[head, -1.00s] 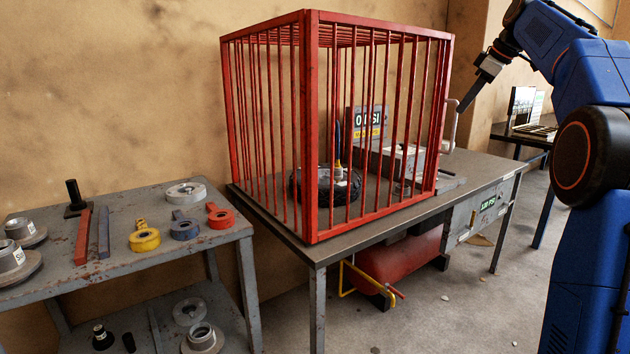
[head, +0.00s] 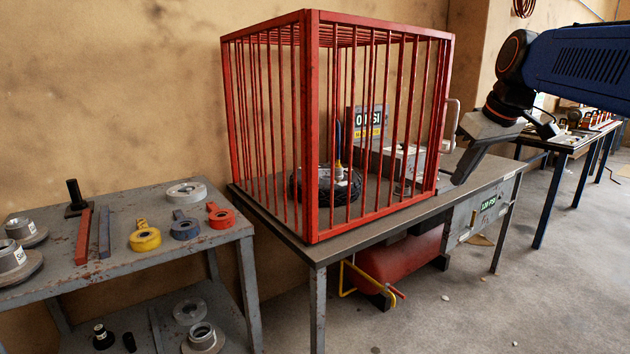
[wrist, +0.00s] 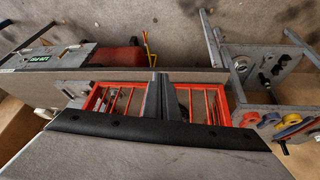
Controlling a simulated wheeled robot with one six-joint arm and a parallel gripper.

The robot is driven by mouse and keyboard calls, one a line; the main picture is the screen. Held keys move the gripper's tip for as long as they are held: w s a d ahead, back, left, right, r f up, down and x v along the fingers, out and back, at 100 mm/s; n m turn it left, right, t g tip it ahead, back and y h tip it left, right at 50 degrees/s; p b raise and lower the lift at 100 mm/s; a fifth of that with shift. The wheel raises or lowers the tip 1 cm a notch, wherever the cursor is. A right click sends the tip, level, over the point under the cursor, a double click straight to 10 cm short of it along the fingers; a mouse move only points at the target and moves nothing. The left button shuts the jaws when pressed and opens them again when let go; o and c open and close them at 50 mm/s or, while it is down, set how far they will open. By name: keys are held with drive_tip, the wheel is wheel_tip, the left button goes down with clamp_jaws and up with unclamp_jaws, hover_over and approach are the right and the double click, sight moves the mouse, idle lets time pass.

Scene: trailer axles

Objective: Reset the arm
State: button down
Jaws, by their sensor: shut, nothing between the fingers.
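My gripper (head: 466,166) hangs at the end of my blue arm, at the right of the head view. It is in the air by the right side of the red cage (head: 312,130), near the cage's handle (head: 451,125). Its fingers are shut and hold nothing. In the wrist view the shut fingers (wrist: 162,80) point away from the camera, with the red cage (wrist: 215,105) behind them. From these views I cannot tell the exact gap between gripper and cage.
A red tank (head: 405,262) is under the bench. A grey side table (head: 115,268) at the left bears several tools. Another table (head: 575,140) stands at the back right. Open floor lies at the lower right.

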drive_tip(key=s+a+f+m, duration=0.1)
drive_tip(key=s+f+m, duration=0.1)
drive_tip(key=s+f, duration=1)
drive_tip(key=s+a+f+m+h, duration=0.1)
drive_tip(key=s+f+m, duration=0.1)
drive_tip(key=s+f, duration=1.1)
drive_tip(key=shift+s+a+f+m, duration=0.3)
drive_tip(key=shift+a+f, duration=0.1)
drive_tip(key=shift+f, duration=0.25)
